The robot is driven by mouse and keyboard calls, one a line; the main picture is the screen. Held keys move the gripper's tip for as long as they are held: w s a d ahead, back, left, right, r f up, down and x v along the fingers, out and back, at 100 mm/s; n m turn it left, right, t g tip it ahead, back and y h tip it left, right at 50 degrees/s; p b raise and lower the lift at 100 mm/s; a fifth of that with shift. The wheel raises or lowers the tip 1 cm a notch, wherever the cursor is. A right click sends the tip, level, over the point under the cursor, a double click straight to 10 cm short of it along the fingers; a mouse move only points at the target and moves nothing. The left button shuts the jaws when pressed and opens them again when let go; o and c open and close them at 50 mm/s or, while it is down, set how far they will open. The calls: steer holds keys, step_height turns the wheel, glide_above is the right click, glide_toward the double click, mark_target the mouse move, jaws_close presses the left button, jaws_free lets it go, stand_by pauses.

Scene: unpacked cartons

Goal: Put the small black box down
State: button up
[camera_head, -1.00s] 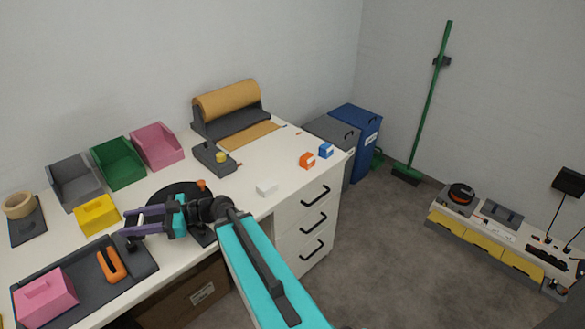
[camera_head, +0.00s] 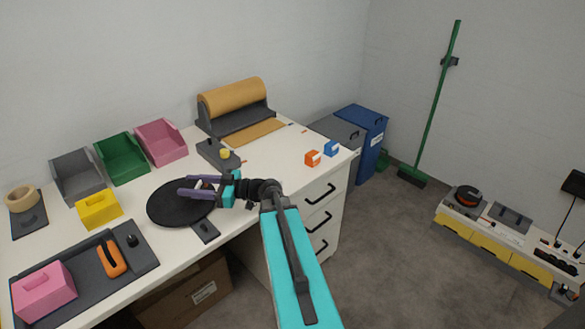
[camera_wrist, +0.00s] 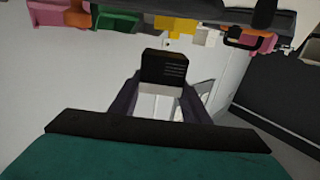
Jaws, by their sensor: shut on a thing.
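My gripper (camera_head: 184,188) has purple fingers pointing left over the round black disc (camera_head: 165,212) on the white desk. In the wrist view, the small black box (camera_wrist: 163,66) sits between the fingertips (camera_wrist: 160,88), with faint lines on its face. My gripper is shut on it. In the head view the box cannot be made out against the dark disc. I cannot tell how high it is held above the disc.
The desk (camera_head: 258,172) has clear white surface towards its right end. A dark tray (camera_head: 85,268) holds a pink block and an orange-handled tool. A yellow box (camera_head: 98,210) and open bins stand behind. Orange (camera_head: 313,158) and blue (camera_head: 331,149) cubes are at the right.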

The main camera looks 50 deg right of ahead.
steer(key=s+d+f+m+t+h+b, duration=0.1)
steer(key=s+d+h, duration=0.3)
steer(key=d, duration=1)
steer(key=s+d+f+m+t+h+b, duration=0.1)
steer(key=s+d+m+h+b, duration=0.2)
steer(key=s+d, duration=0.5)
steer(key=s+d+f+m+t+h+b, duration=0.1)
steer(key=s+d+f+m+h+b, duration=0.1)
steer(key=d, duration=1.8)
steer(key=s+m+h+b, duration=0.1)
steer(key=s+m+h, duration=0.1)
steer(key=s+h, duration=0.1)
steer(key=shift+s+d+t, duration=0.2)
steer(key=shift+s+t, duration=0.1)
steer(key=shift+s, duration=0.1)
steer(key=shift+w, duration=0.1)
steer(key=p, duration=0.4)
glide_above(285, 168)
steer(key=shift+f, duration=0.75)
steer(key=shift+f+p, duration=0.45)
steer(key=shift+f, duration=1.3)
